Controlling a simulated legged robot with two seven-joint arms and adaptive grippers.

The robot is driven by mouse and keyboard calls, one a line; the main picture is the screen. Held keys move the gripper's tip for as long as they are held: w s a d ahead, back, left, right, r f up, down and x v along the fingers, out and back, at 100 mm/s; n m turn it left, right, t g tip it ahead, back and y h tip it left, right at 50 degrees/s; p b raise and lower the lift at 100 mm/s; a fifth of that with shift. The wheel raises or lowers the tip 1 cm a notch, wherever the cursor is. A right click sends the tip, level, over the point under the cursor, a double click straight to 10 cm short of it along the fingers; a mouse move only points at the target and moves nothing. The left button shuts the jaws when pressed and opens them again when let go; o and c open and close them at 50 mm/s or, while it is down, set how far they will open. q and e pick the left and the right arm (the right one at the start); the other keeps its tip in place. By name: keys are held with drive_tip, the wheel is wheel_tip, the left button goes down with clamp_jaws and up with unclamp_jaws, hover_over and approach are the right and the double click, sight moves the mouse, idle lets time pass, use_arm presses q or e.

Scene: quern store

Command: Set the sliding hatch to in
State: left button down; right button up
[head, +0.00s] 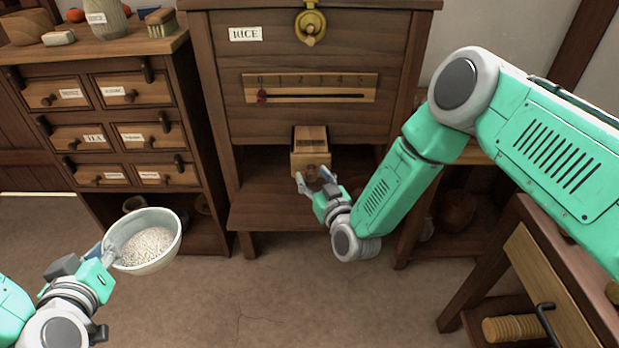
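The sliding hatch (310,142) is a small light-wood box with a round knob on its front. It juts out below the rice cabinet (285,117), under the slot with the numbered scale. My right gripper (313,177) is just in front of the hatch, its fingers spread on either side of the knob; whether they touch it cannot be told. My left gripper (107,253) is shut on the rim of a pale bowl (165,256) holding white grains, at the lower left, clear of the cabinet.
A shelf (280,212) lies under the hatch. A drawer cabinet (125,115) with labelled drawers stands to the left, with jars and a brush on top. A wooden table (520,240) with a black handle is at the lower right. The floor between is clear.

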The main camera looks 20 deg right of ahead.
drive_tip(key=shift+s, duration=0.1)
drive_tip(key=s+d, duration=0.1)
drive_tip(key=s, duration=1)
drive_tip(key=shift+s+d, duration=0.15)
drive_tip(key=shift+s, duration=0.2)
drive_tip(key=shift+f, duration=0.1)
